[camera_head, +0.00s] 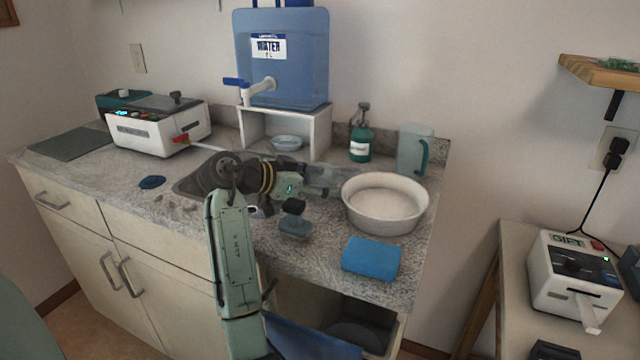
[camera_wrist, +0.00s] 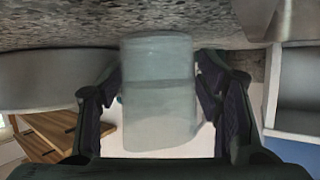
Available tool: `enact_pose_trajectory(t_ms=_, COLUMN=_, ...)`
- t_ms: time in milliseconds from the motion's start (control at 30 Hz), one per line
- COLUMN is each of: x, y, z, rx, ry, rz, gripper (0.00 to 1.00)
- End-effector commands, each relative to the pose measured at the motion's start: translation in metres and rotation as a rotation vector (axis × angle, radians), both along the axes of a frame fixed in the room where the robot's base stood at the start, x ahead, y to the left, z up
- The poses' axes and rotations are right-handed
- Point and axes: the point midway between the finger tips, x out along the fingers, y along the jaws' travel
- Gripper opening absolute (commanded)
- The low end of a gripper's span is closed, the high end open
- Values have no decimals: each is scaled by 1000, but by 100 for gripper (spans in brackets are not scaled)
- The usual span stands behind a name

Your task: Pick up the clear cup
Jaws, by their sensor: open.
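The clear cup (camera_wrist: 158,95) is a translucent grey-green cup in the middle of the wrist view, between my two open fingers. In the head view my gripper (camera_head: 322,184) reaches right over the counter, low, between the sink and the white basin. There the cup (camera_head: 325,171) shows only faintly behind my gripper, partly hidden. In the wrist view my gripper (camera_wrist: 160,100) has one finger on each side of the cup. I cannot tell whether either finger touches it.
A white basin (camera_head: 385,205) stands right of my gripper. The white stand (camera_head: 321,132) under the water dispenser (camera_head: 285,60) is behind it. A green bottle (camera_head: 361,140) and a pitcher (camera_head: 409,150) stand near the wall. A blue towel (camera_head: 371,258) lies at the front edge.

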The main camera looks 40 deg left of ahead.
Motion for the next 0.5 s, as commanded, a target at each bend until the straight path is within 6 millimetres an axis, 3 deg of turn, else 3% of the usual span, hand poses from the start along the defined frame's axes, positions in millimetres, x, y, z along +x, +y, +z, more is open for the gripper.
enact_pose_trajectory(t_ms=500, x=0, y=0, z=1, rx=0, ry=0, rz=0, gripper=27)
